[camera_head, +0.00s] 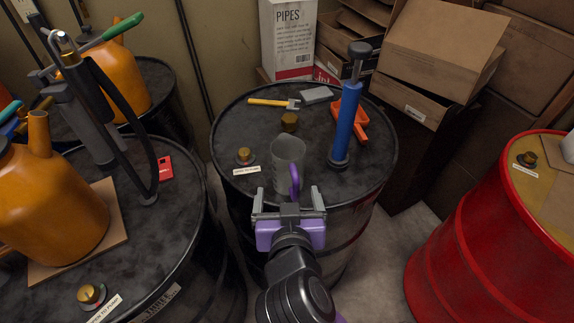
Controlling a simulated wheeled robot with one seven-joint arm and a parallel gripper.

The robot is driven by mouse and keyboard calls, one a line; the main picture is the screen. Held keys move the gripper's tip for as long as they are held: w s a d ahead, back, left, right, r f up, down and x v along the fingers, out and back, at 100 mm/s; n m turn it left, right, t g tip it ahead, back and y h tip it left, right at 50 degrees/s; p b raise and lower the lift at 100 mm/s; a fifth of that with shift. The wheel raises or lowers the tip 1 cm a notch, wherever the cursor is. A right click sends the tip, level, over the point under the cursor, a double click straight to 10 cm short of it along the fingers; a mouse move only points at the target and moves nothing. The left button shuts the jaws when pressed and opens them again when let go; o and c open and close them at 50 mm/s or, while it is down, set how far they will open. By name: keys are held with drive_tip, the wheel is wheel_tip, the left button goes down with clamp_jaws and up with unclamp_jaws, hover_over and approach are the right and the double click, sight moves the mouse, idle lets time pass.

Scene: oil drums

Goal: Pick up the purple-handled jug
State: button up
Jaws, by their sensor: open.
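The jug (287,153) is a translucent grey measuring jug with a purple handle (295,181). It stands upright on the black oil drum in the middle of the view, and its handle faces my gripper. My gripper (289,190) is open and empty, with its two grey fingers spread and pointing at the jug. The fingers are just in front of the handle in the picture, one to each side of it. I cannot tell how much depth lies between them and the handle. The jug's lower front is partly hidden by the handle and gripper.
Orange cans crowd the left drums. Boxes (432,50) stand behind; a red drum (478,240) is at right.

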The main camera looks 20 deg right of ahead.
sight(289, 177)
drive_tip(key=shift+d+p+x, duration=0.15)
drive_tip(key=shift+p+x, duration=0.25)
drive_tip(key=shift+x, duration=1.55)
drive_tip(key=shift+d+p+x, duration=0.1)
drive_tip(key=shift+p+x, duration=0.25)
drive_tip(key=shift+x, duration=1.6)
drive_tip(key=shift+s, duration=0.15)
clamp_jaws()
